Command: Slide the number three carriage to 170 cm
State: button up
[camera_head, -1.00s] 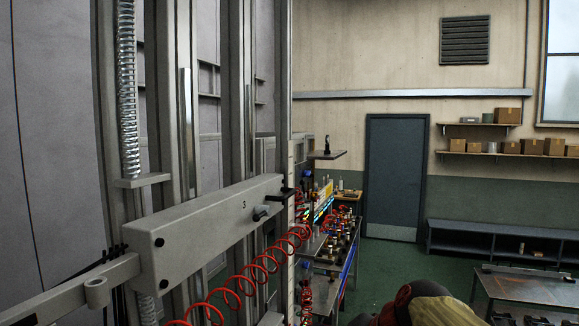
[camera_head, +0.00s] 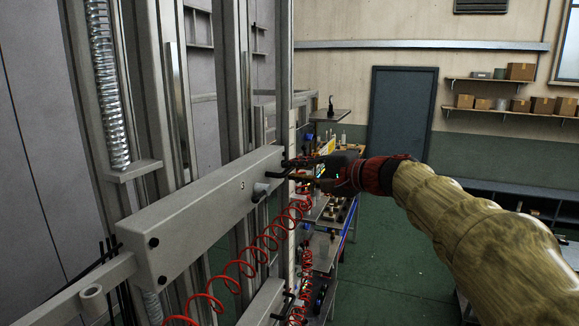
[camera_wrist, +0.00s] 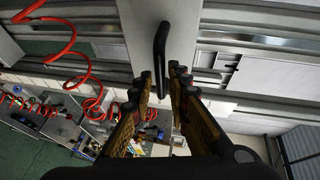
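A black bar handle (camera_wrist: 161,46) stands on the carriage end in the wrist view. My gripper (camera_head: 302,171) is at the carriage's right end in the head view, partly overlapping the handle area. In the wrist view my gripper (camera_wrist: 166,84) is open, its two fingers apart, with the handle just ahead of the gap. Whether a finger touches the handle cannot be told. The scale reading is not legible.
A red coiled hose (camera_head: 262,245) hangs in front of the carriage. A coil spring (camera_head: 110,100) and a small ledge stand above it. Another grey carriage (camera_head: 266,300) sits below. A cluttered bench (camera_head: 335,212) stands behind my gripper. Green floor (camera_head: 395,270) is open to the right.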

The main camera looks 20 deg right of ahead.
jog(key=shift+x, duration=1.3)
jog(key=shift+c, duration=0.9)
grip_shut()
